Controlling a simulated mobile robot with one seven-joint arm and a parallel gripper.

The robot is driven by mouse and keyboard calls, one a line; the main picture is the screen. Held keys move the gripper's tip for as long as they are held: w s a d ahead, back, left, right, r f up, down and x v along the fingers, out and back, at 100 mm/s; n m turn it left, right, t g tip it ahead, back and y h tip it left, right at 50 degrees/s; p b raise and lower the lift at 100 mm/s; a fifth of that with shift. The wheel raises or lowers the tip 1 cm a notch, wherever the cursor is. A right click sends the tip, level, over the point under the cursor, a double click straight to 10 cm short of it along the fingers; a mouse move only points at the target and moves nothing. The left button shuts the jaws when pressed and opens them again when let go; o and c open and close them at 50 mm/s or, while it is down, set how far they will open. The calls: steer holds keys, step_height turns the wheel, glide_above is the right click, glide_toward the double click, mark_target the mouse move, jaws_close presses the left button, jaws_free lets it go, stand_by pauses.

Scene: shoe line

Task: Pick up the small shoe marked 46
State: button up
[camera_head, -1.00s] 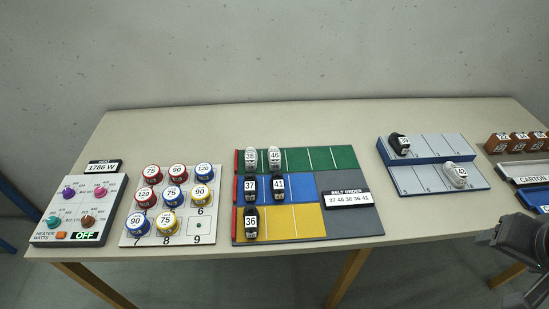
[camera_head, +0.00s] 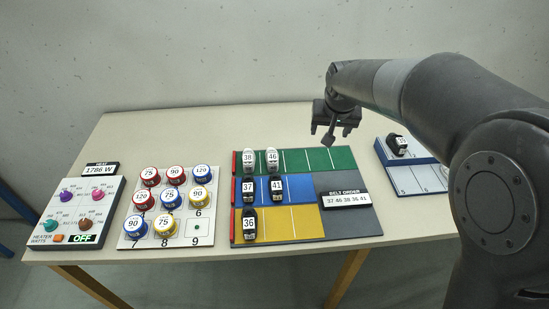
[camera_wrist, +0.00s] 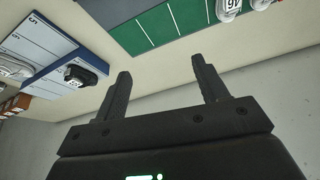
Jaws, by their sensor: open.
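The small white shoe marked 46 (camera_head: 272,161) stands on the green lane at the back of the lane board, right of the white shoe marked 38 (camera_head: 248,162). It also shows, cut off and upside down, at the top edge of the wrist view (camera_wrist: 231,6). My gripper (camera_head: 330,136) is in the air to the right of shoe 46, around the back right of the green lane, apart from it. In the wrist view its two fingers (camera_wrist: 160,82) are spread with nothing between them.
Dark shoes 37 (camera_head: 249,189), 41 (camera_head: 276,189) and 36 (camera_head: 249,222) stand on the blue and yellow lanes nearby. The belt order sign (camera_head: 347,200) lies at right. A blue-grey rack (camera_head: 405,172) with a black shoe (camera_head: 397,145) is partly behind my arm. The green lane right of 46 is bare.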

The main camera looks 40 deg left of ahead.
steer(key=n, duration=0.2)
glide_toward(272, 153)
steer(key=x, duration=0.4)
steer(key=shift+w+d+f, duration=0.1)
steer(key=shift+w+d, duration=0.1)
steer(key=shift+w, duration=0.15)
steer(key=shift+s+x, duration=0.2)
steer(key=shift+x, duration=1.4)
steer(key=shift+s+x, duration=0.15)
steer(key=shift+x, duration=1.45)
steer(key=shift+a, duration=0.15)
steer(key=shift+c, duration=0.5)
steer(key=c, duration=1)
